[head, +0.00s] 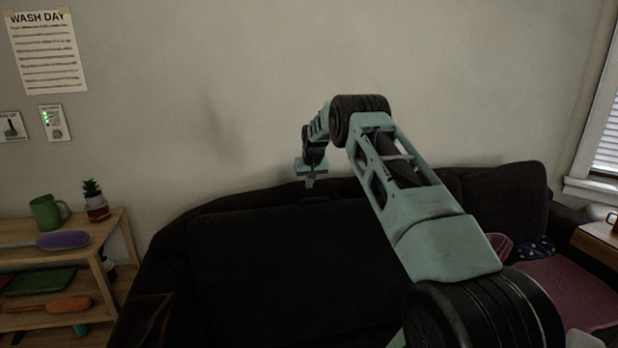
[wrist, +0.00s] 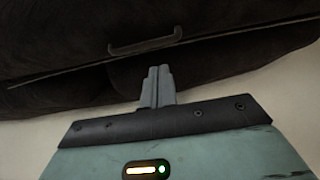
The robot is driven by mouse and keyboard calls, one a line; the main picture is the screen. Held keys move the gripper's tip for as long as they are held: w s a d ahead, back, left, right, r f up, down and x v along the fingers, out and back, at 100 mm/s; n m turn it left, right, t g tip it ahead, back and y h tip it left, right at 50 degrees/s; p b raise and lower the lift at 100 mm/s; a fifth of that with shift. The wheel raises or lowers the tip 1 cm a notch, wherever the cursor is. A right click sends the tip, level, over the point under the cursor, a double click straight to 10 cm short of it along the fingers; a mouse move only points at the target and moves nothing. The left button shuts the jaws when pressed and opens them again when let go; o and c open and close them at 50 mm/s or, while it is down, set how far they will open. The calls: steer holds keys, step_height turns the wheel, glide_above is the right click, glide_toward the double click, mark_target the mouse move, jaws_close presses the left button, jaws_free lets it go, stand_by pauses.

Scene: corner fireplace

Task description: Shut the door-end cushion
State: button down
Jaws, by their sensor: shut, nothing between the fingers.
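A dark sofa (head: 165,270) stands against the wall. A broad dark cushion panel (head: 290,265) fills its left and middle part in the head view and looks raised, with its top edge near the sofa back. In the wrist view, the cushion (wrist: 60,45) fills the top, with a thin pale seam along its edge. A dark bar handle (wrist: 145,43) is fixed near that edge. My gripper (head: 309,184) is above the panel's top edge, by the wall. In the wrist view, its fingers (wrist: 158,72) are together and empty, pointing at the edge just short of the handle. Whether they touch the cushion is unclear.
A wooden shelf (head: 95,240) at left holds a green mug (head: 48,212), a potted plant (head: 95,200) and brushes. At right are a dark back cushion (head: 505,195), a reddish seat (head: 570,290) and a side table (head: 600,238). The wall (head: 230,80) is close behind my gripper.

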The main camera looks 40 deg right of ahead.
steer(key=p, duration=0.1)
glide_above(308, 207)
steer(key=shift+w+f, duration=0.1)
steer(key=shift+f, duration=2.65)
